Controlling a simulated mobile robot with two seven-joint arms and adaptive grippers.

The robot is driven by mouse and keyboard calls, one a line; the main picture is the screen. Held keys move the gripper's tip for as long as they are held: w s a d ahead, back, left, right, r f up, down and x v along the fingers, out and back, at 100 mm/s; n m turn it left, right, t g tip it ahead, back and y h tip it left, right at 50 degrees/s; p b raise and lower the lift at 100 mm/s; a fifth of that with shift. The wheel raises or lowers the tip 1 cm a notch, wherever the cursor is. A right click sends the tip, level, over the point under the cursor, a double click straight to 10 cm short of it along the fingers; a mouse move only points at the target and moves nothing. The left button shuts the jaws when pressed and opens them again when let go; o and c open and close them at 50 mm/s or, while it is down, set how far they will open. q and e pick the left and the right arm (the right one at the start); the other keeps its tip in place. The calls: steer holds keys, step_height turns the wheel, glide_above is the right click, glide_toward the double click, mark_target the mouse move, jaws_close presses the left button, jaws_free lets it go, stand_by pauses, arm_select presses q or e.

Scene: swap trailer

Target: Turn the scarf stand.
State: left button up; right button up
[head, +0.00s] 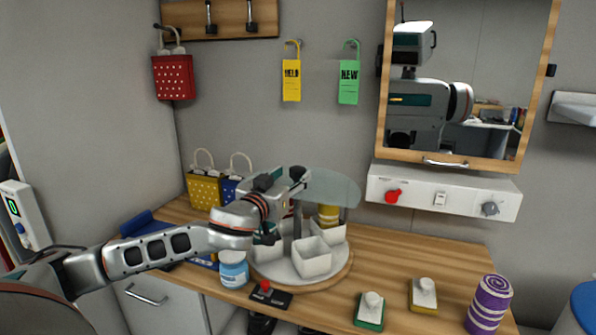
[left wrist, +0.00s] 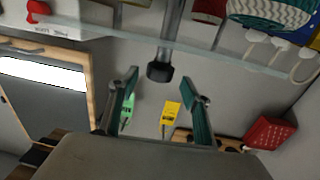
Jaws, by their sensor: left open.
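The stand is a round turntable (head: 343,270) on the wooden counter, with white bins (head: 312,258) around a grey post. A clear disc (head: 335,188) sits above them. My left gripper (head: 297,182) is at the left edge of the clear disc and hides part of the stand. In the left wrist view its two fingers (left wrist: 162,100) are spread, with nothing held. A grey rod with a dark end (left wrist: 160,70) shows between and beyond the fingertips; contact cannot be told. My right gripper is out of view.
A purple roll (head: 488,305) and green (head: 370,312) and yellow (head: 423,296) blocks are to the right. Yellow and blue bags (head: 203,188) stand behind my arm.

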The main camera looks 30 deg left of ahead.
arm_select(q)
steer(key=shift+w+a, duration=0.15)
steer(key=shift+w, duration=0.9)
steer(key=shift+w+a, duration=0.15)
steer(key=shift+w, duration=0.9)
jaws_close()
